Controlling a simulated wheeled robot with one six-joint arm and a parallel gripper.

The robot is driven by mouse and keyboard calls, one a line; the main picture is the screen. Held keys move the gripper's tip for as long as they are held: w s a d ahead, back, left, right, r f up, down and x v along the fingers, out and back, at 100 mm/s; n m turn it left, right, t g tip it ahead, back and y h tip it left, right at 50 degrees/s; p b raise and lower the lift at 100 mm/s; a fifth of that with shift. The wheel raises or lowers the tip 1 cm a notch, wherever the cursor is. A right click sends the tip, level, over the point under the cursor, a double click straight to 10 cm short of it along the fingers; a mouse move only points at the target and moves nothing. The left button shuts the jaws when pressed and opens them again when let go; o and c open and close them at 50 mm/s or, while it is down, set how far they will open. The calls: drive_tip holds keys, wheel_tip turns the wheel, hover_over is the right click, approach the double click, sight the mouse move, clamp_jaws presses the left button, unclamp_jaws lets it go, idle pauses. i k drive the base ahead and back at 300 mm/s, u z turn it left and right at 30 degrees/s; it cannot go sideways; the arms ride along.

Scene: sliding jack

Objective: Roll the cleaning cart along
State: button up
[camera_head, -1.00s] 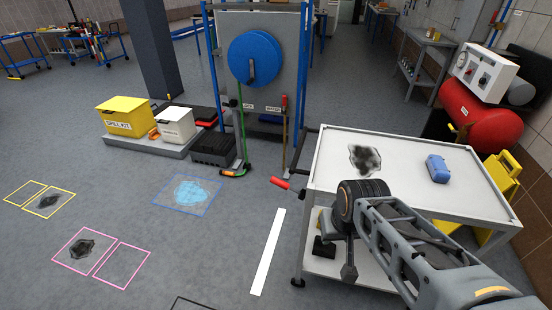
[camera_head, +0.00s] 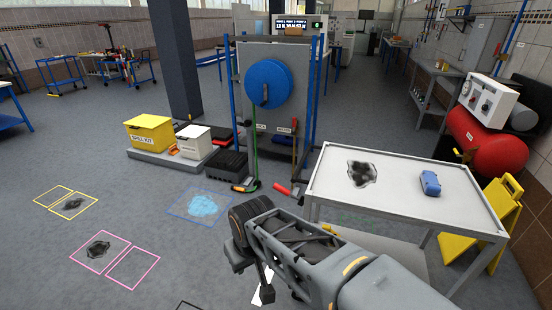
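The cleaning cart, a pale-topped metal cart (camera_head: 410,212), stands at the right. The dark end of my gripper (camera_head: 265,283) hangs low under the arm, left of the cart. Its fingers are not clear, and I see no contact with the cart.
A yellow spill kit (camera_head: 150,133) and a white box (camera_head: 194,142) stand on a low platform at the left. A blue hose reel (camera_head: 268,83) on a panel stands behind. A yellow folding sign (camera_head: 485,225) and a red tank (camera_head: 488,141) are right of the cart. Floor at left is open.

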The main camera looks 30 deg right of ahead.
sight(388, 185)
drive_tip(key=i, duration=1.1)
drive_tip(key=z, duration=0.45)
